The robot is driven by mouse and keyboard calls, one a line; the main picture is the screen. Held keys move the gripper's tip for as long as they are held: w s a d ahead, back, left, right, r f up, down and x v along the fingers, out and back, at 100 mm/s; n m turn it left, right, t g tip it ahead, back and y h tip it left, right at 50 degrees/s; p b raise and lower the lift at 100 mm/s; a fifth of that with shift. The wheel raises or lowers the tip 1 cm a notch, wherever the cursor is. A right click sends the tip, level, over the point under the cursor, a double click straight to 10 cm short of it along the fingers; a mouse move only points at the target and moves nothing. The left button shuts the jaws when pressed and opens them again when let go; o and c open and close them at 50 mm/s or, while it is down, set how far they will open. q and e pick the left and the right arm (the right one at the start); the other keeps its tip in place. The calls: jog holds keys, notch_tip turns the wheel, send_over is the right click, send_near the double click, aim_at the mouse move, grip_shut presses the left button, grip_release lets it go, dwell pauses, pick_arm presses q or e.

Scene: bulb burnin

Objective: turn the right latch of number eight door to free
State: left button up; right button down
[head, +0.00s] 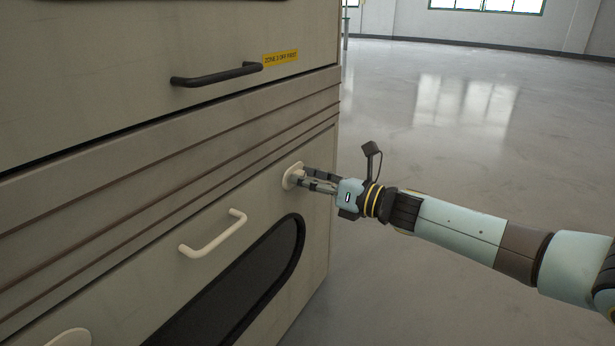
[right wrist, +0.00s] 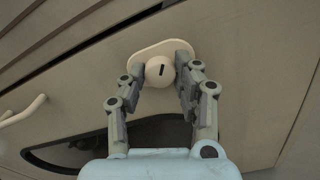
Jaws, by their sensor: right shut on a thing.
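The right latch (head: 292,174) is a cream knob on an oval plate, near the right edge of the lower door (head: 262,206). My right gripper (head: 305,178) reaches it from the right. In the right wrist view the round latch knob (right wrist: 160,71) with a dark slot mark sits between the two fingers of my right gripper (right wrist: 162,78), which are shut on it. The oval plate shows behind it. The door's number is not visible. My left gripper is not in view.
A cream handle (head: 214,236) and a dark oval window (head: 235,292) are on the same door. Another cream latch (head: 70,338) is cut off at the lower left. A dark handle (head: 217,75) and yellow label (head: 280,57) are above. Open floor (head: 450,150) lies right.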

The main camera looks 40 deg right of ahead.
pick_arm(q)
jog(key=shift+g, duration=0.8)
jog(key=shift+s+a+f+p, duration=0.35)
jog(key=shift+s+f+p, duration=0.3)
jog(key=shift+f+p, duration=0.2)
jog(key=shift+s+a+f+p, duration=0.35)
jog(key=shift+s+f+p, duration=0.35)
jog(key=shift+p, duration=0.1)
pick_arm(e)
jog(key=shift+m, duration=5.7)
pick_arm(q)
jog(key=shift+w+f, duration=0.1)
pick_arm(e)
jog(key=c, duration=1)
grip_release()
jog(key=shift+o, duration=0.2)
jog(key=v, duration=1.2)
